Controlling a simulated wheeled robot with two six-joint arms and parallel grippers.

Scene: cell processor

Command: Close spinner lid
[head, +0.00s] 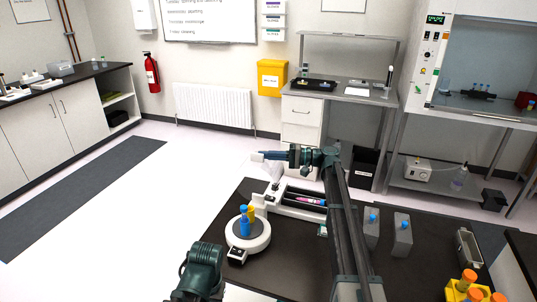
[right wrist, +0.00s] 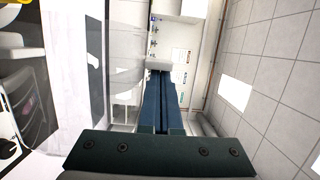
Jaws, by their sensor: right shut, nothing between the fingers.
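A white bench device (head: 290,208) stands on the dark tabletop, with a long open dark tray holding a pink item. My right gripper (head: 268,155) is above and behind the white device in the head view, pointing left. Its blue fingers (right wrist: 164,105) are shut and empty in the right wrist view. My left gripper is not clearly shown; part of my arm is at the bottom.
Grey blocks with blue tops (head: 402,236) and an orange-capped tube rack (head: 467,287) are on the right side of the table. A grey open box (head: 468,248) stands near them.

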